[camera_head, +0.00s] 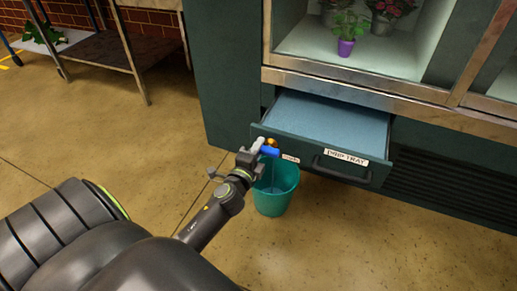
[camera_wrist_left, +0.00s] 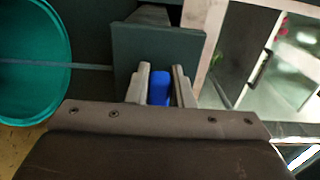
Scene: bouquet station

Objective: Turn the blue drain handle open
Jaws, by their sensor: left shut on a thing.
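The blue drain handle (camera_head: 270,151) sits by a small brass valve (camera_head: 272,142) at the front left of the drawer marked drip tray. My left gripper (camera_head: 258,146) is at the handle. In the left wrist view the blue handle (camera_wrist_left: 159,88) lies between the two fingers of my left gripper (camera_wrist_left: 160,82), which are shut on it. A teal bucket (camera_head: 275,192) stands on the floor below the valve, and a thin pale line, like a stream of water, runs down into it. My right gripper is not in view.
The drip tray drawer (camera_head: 330,118) is pulled out from the dark green cabinet (camera_head: 225,70). A metal bench (camera_head: 110,50) stands at the back left. The floor (camera_head: 110,140) between is clear.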

